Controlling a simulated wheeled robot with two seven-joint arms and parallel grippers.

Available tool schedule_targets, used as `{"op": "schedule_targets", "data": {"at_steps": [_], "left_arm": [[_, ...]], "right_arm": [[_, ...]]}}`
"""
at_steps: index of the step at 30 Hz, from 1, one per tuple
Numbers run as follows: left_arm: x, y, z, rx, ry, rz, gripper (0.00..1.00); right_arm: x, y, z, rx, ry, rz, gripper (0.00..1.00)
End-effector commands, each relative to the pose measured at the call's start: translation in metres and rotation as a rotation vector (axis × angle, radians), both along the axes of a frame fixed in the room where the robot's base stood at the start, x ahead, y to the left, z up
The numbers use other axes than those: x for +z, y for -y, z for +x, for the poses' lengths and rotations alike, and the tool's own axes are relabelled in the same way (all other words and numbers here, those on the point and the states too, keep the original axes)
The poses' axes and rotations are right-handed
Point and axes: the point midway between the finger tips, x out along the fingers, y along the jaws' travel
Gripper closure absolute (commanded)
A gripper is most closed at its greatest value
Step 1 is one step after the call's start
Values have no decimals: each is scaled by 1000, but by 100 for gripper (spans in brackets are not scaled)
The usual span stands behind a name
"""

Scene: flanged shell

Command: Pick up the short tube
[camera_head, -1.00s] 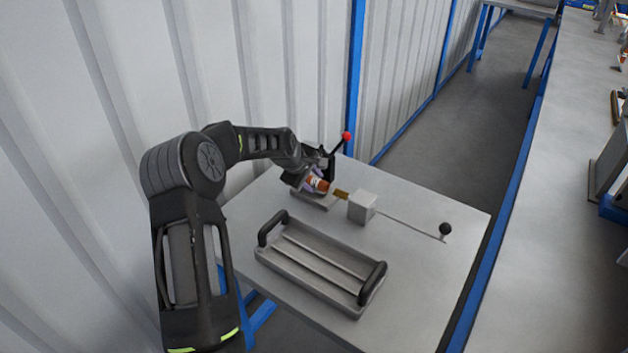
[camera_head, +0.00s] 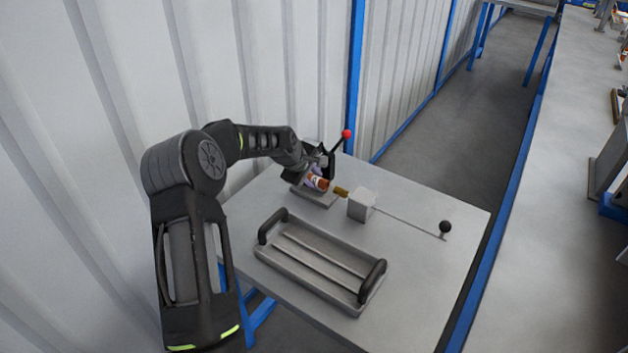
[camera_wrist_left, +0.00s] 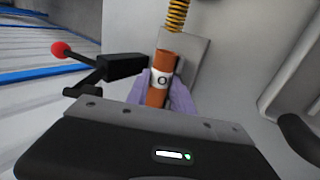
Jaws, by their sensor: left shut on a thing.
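The short tube (camera_head: 317,183) is orange-brown with a white band. It also shows in the left wrist view (camera_wrist_left: 161,80), upright in that picture between two purple-grey fingertips. My left gripper (camera_head: 310,180) is shut on the tube, over the small grey base of the fixture (camera_head: 316,197). In the left wrist view my left gripper (camera_wrist_left: 163,97) holds the tube's near part, which the fingers partly hide. A yellow-brown, spring-like piece (camera_head: 341,192) sticks out of a grey block (camera_head: 362,204) and stands apart from the tube's end. My right gripper is not in view.
A lever with a red knob (camera_head: 346,134) stands close behind my gripper. A rod with a black knob (camera_head: 445,228) extends right from the block. A grey tray (camera_head: 318,263) with two black handles lies in front. The table's right side (camera_head: 430,280) is clear.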

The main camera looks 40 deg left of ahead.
Motion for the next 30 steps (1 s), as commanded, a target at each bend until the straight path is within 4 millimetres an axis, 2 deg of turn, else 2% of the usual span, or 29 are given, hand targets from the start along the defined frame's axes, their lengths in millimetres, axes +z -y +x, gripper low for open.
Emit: {"op": "schedule_targets", "data": {"at_steps": [3, 20, 26, 30], "left_arm": [[0, 0, 0, 0, -1, 0, 100], [2, 0, 0, 1, 1, 1, 100], [12, -1, 0, 0, 2, 4, 100], [29, -1, 1, 0, 4, 4, 100]], "right_arm": [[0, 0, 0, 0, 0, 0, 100], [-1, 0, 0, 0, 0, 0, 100], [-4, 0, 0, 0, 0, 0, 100], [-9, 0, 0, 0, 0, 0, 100]]}}
